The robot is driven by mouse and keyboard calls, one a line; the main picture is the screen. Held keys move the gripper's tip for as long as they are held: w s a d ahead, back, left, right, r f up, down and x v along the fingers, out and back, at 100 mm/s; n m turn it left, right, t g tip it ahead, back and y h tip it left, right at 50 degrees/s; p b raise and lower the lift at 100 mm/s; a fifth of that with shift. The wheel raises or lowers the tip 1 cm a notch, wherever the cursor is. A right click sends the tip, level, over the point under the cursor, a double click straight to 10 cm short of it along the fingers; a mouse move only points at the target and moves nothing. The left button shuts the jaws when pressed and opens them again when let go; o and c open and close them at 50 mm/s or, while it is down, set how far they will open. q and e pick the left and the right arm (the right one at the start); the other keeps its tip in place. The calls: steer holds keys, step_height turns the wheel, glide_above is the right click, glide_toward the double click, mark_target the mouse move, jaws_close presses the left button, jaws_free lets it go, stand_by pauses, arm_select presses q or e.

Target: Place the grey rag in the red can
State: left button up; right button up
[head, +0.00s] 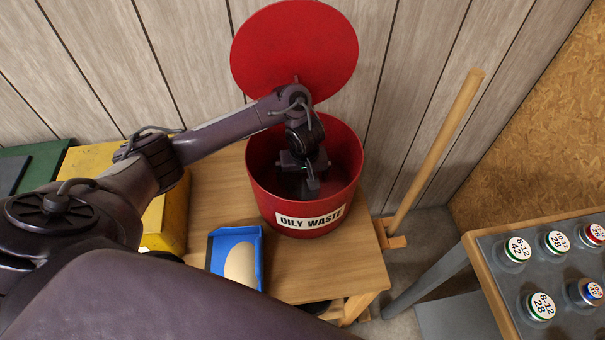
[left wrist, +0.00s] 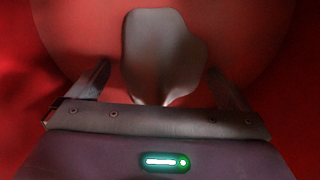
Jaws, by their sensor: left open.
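The red can (head: 262,190), labelled OILY WASTE, stands on a wooden table with its round red lid (head: 293,48) raised at the back. My left gripper (head: 312,184) reaches down inside the can. In the left wrist view my left gripper (left wrist: 165,85) has its two fingers wide apart. The grey rag (left wrist: 163,50) lies beyond and between the fingers against the can's red inside, and I see no finger closed on it. The rag is hidden in the head view. My right gripper is not in view.
A blue tray (head: 258,238) with a pale oval thing in it sits in front of the can. A yellow box (head: 172,215) is at the left. A wooden handle (head: 435,155) leans at the right. A grey-topped bench (head: 500,280) with several round-capped jars is at the lower right.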

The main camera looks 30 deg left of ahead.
mark_target(305, 178)
arm_select(q)
steer(key=shift+r, duration=0.1)
step_height(305, 178, up, 12)
steer(key=s+d+p, duration=0.1)
steer(key=p, duration=0.8)
steer(key=shift+s, duration=0.2)
steer(key=shift+d, duration=0.15)
